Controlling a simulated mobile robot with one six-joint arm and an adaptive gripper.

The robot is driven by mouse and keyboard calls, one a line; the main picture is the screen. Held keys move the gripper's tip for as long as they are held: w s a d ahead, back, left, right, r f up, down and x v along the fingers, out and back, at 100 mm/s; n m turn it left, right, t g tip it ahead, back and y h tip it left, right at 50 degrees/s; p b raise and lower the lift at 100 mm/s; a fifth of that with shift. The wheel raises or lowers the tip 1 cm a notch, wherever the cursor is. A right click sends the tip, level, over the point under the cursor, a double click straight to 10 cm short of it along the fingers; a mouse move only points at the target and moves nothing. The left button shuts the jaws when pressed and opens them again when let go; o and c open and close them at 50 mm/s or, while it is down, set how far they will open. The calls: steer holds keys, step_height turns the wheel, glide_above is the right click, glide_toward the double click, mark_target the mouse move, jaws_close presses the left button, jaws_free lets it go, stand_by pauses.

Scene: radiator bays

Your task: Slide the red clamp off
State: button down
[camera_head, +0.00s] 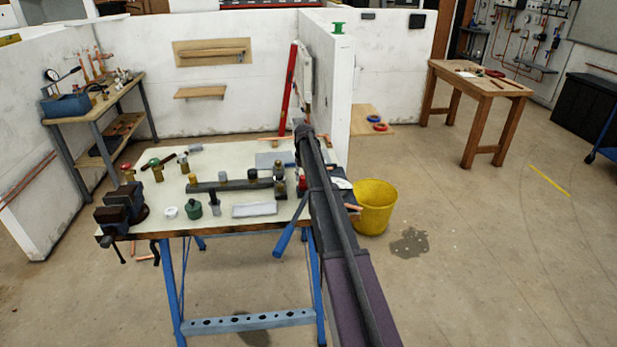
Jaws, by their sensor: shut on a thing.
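A dark bar (232,185) with several brass and dark fittings lies on the pale workbench (232,160). A small red piece (302,181) shows at the bar's right end, close against my arm. It looks like the red clamp, but it is small and partly covered. My gripper (301,172) is at this end of the bar, low over the bench and largely hidden by my own arm. It is shut on the red piece, as far as this view shows. The fingertips cannot be made out clearly.
Loose fittings, a white cap (170,212) and a pale tray (254,210) lie around the bar. A yellow bucket (375,207) stands right of the bench. A white partition stands behind. The floor at right is open.

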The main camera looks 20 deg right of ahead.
steer(key=shift+a, duration=0.25)
steer(key=shift+c, duration=1.7)
jaws_free()
steer(key=shift+w+a, duration=0.1)
steer(key=shift+d, duration=0.25)
